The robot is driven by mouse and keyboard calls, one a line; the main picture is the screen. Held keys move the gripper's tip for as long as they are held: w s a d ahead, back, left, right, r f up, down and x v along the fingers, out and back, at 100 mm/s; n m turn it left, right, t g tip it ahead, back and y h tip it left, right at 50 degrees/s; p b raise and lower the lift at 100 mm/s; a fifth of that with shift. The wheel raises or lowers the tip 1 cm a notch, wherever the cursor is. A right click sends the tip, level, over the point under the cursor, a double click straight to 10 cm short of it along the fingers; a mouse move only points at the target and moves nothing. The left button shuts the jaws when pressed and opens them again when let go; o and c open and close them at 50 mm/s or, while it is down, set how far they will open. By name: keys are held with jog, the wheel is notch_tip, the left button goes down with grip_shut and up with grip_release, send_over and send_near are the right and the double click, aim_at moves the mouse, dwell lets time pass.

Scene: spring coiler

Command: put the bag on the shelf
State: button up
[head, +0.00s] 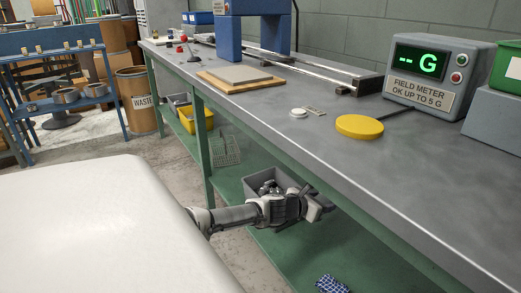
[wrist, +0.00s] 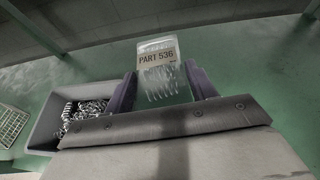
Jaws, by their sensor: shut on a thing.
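The bag is a small clear pouch of metal springs labelled "PART 536" (wrist: 157,72) in the wrist view. It is between the dark fingers of my gripper (wrist: 163,90), which is shut on it. The green lower shelf (head: 320,248) runs under the workbench; its surface also shows behind the bag in the wrist view (wrist: 245,68). In the head view my gripper (head: 312,206) is at the bench's front edge, over the lower shelf and just right of a grey bin. I cannot make out the bag clearly there. Whether it touches the shelf is unclear.
The grey bin (head: 285,179) holds coiled springs; it is at the left in the wrist view (wrist: 44,128). A wire basket (head: 225,150) and a yellow bin (head: 205,117) stand farther left. A blue patterned item (head: 330,284) lies at lower right. The bench top (head: 330,160) overhangs the shelf.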

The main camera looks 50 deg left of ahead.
aim_at(311, 249)
notch_tip(311, 249, down, 20)
jog(key=b, duration=0.6)
jog(key=shift+a+r+b, duration=0.1)
jog(key=shift+b, duration=0.2)
jog(key=o, duration=1.1)
jog(key=shift+r, duration=0.1)
jog(key=p+v, duration=0.7)
jog(key=v, duration=0.5)
jog(key=shift+p, duration=0.3)
